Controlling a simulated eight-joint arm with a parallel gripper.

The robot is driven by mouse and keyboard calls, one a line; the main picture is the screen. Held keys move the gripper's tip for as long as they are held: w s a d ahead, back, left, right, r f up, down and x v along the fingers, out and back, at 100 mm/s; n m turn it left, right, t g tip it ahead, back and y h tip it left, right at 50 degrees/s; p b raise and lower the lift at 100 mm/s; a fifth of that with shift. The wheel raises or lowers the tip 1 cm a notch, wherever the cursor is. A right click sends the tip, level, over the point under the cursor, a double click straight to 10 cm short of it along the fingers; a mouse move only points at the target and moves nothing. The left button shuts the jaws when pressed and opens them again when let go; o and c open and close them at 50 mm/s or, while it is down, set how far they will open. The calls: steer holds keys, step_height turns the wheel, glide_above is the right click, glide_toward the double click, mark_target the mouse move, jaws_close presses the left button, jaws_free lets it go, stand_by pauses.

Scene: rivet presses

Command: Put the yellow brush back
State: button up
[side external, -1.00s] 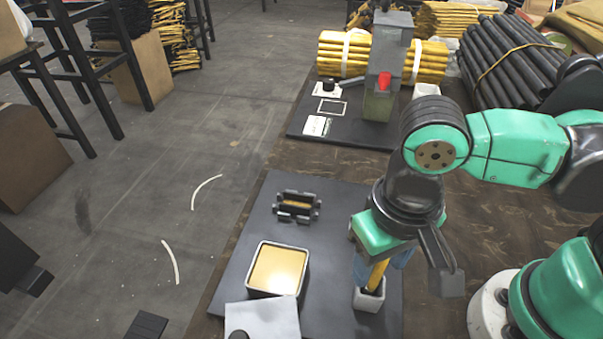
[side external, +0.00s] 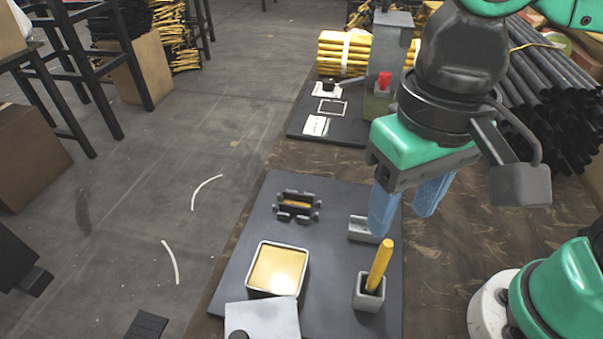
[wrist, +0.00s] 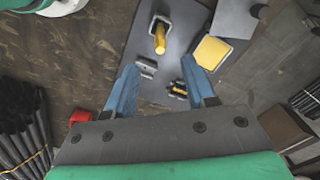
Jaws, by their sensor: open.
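The yellow brush (side external: 380,262) stands in a small grey square holder (side external: 369,291) on the dark board, its handle up and slightly tilted. Its lower end is hidden inside the holder. In the wrist view the brush (wrist: 160,40) shows in its holder, beyond the fingertips. My gripper (side external: 408,212) has two blue fingers spread apart with nothing between them. It is above and behind the brush, clear of it. In the wrist view my gripper (wrist: 162,72) is also open and empty.
On the dark board (side external: 335,260) are an open box with a yellow pad (side external: 277,268), a grey lid (side external: 262,320), a dark clamp-like fixture (side external: 297,206) and a small grey block (side external: 362,229). A press with a red knob (side external: 384,80) stands behind.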

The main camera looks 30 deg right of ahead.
step_height(320, 180, up, 2)
steer(key=shift+r, duration=0.2)
steer(key=w+d+f+n+t, duration=0.1)
steer(key=w+d+f+t, duration=0.2)
steer(key=w+d, duration=0.2)
steer(key=w+d+f+t, duration=0.4)
steer(key=w+d, duration=0.1)
steer(key=d, duration=0.4)
steer(key=shift+w+d+f+n, duration=0.15)
steer(key=shift+w+d+n, duration=0.15)
steer(key=shift+n, duration=0.1)
